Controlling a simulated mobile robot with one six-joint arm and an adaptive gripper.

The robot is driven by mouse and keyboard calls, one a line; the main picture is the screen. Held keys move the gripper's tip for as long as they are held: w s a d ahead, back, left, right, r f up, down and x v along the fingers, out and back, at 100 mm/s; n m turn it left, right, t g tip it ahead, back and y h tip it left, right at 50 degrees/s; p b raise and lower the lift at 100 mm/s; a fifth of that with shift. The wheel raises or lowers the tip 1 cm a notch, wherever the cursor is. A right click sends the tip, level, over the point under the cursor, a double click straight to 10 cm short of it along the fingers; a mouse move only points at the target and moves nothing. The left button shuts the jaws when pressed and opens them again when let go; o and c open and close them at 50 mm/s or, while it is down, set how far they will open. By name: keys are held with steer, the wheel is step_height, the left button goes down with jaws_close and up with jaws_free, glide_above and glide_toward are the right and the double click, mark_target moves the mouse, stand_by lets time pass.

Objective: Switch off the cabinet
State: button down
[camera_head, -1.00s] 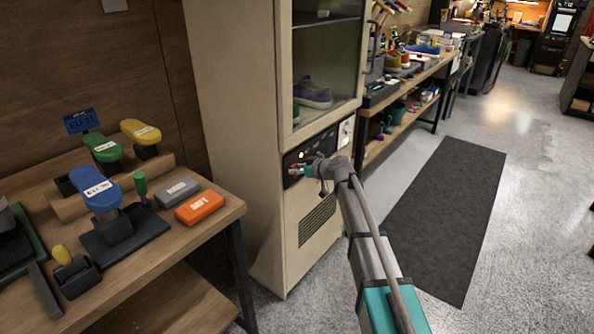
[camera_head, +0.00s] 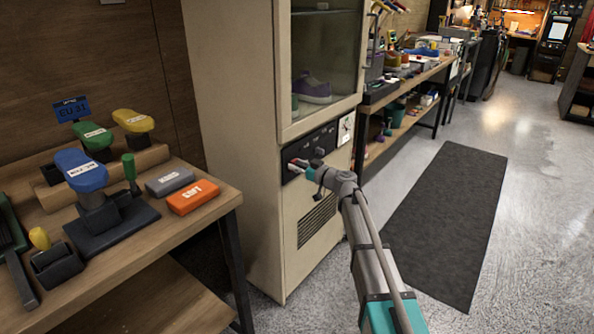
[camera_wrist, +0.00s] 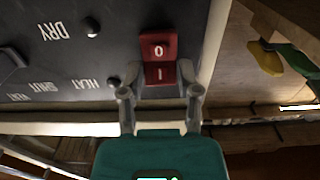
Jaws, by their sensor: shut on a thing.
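The beige cabinet (camera_head: 235,130) stands in the middle with a dark control panel (camera_head: 318,142) below its glass door. The panel carries knobs, and no lit lamp shows on it. In the wrist view a red rocker switch (camera_wrist: 158,50) marked 0 and I sits at the panel's edge, beside upside-down labels such as DRY and HEAT. My gripper (camera_wrist: 158,82) is at the switch, one finger on each side, shut on it. In the head view my gripper (camera_head: 300,168) reaches the panel's lower left and mostly hides the switch.
A purple sneaker (camera_head: 313,90) is behind the cabinet's glass. A workbench (camera_head: 200,215) with shoe forms, a grey box and an orange box (camera_head: 193,197) stands left. A dark mat (camera_head: 440,225) lies on open floor at right.

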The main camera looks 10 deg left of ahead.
steer(key=shift+c, duration=1.6)
jaws_free()
steer(key=v, duration=1.2)
